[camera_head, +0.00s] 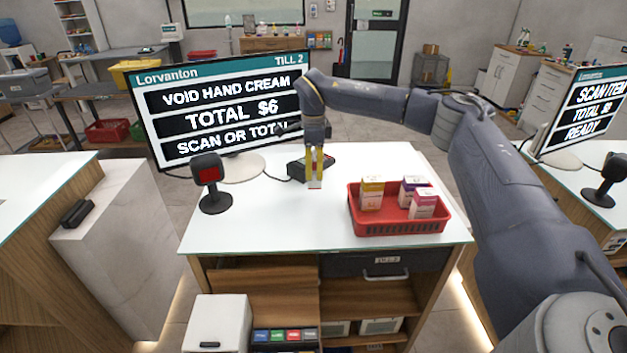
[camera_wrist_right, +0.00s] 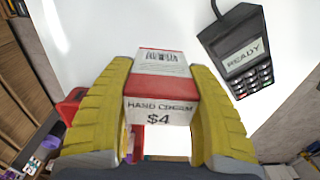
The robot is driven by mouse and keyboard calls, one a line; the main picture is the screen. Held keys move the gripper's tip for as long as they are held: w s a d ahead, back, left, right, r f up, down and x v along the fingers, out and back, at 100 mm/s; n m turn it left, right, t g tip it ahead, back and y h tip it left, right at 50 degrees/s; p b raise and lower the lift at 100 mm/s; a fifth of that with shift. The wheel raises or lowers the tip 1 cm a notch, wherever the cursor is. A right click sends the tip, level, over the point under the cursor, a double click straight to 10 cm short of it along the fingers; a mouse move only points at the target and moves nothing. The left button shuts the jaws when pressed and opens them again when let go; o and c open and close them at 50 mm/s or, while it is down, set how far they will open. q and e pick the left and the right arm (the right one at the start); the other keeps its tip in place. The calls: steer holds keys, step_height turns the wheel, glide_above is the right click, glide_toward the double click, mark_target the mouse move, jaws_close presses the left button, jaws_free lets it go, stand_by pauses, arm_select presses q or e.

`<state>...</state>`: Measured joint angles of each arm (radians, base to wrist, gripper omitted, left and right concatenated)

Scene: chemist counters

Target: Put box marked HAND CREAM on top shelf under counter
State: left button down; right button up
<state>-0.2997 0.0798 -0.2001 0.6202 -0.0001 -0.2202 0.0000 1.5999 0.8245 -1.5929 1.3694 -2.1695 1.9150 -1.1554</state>
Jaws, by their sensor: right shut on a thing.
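The HAND CREAM box (camera_wrist_right: 160,95) is white and red, with a barcode on one face and "$4" below its name. My right gripper (camera_wrist_right: 163,110) is shut on it, a yellow finger on each side. In the head view my right gripper (camera_head: 315,170) points down over the middle of the white counter (camera_head: 270,225), and only a small part of the box (camera_head: 315,184) shows at its fingertips. I cannot tell whether the box touches the counter. Under the counter are open wooden shelves (camera_head: 255,290) beside a drawer. My left gripper is not in view.
A red basket (camera_head: 400,228) with 3 small boxes stands at the counter's right. A scanner (camera_head: 210,180) and a till screen (camera_head: 220,100) reading "VOID HAND CREAM" stand left. A white box (camera_head: 215,325) stands in front, low left.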

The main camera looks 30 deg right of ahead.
mark_target(313, 156)
steer(key=shift+f, duration=2.2)
steer(key=o, duration=1.2)
steer(key=shift+f, duration=0.15)
steer(key=shift+c, duration=0.2)
step_height(313, 156, up, 12)
steer(key=shift+f, duration=0.15)
steer(key=shift+r, duration=0.3)
steer(key=shift+c, duration=1.4)
